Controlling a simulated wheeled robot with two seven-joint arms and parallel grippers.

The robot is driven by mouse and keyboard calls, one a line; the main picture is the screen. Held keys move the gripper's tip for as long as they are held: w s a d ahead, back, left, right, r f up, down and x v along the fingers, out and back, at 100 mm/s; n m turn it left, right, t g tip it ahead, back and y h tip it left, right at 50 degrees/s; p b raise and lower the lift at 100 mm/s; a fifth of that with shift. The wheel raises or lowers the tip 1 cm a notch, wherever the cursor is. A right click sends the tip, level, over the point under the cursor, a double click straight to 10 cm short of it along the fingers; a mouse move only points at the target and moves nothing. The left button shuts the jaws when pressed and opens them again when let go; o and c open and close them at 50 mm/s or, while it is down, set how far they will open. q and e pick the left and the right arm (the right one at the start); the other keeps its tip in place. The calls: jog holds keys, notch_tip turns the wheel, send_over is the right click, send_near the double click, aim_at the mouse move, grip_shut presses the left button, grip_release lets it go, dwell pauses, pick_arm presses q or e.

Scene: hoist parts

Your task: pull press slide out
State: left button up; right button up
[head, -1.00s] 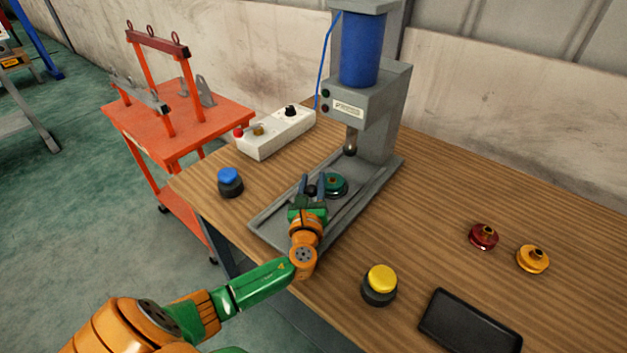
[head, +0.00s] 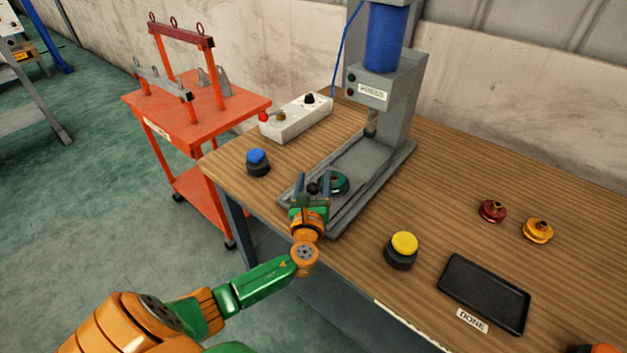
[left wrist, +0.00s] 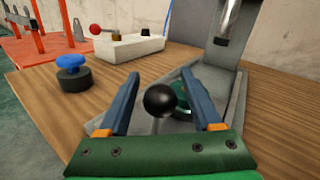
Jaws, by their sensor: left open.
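The grey press (head: 398,105) stands on the wooden table, its rod (head: 371,124) above a grey base tray (head: 398,160). The slide carries a round green part (head: 338,182) and sits toward the tray's front end, forward of the rod. The slide's black ball knob (left wrist: 160,100) is in front of the green part. My left gripper (head: 312,180) is open, with one finger on each side of the knob. In the left wrist view, gaps show between the knob and both fingers (left wrist: 163,98). The gripper partly hides the slide's front in the head view.
A blue button (head: 257,161) stands left of the tray, and a yellow button (head: 402,250) right of it. A white control box (head: 296,120) is behind. Red (head: 492,211) and yellow (head: 538,230) parts and a black tray (head: 484,292) lie right.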

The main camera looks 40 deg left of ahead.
aim_at(312, 194)
pick_arm(q)
jog(key=v, duration=0.7)
jog(key=shift+s, duration=0.15)
dwell(0.3)
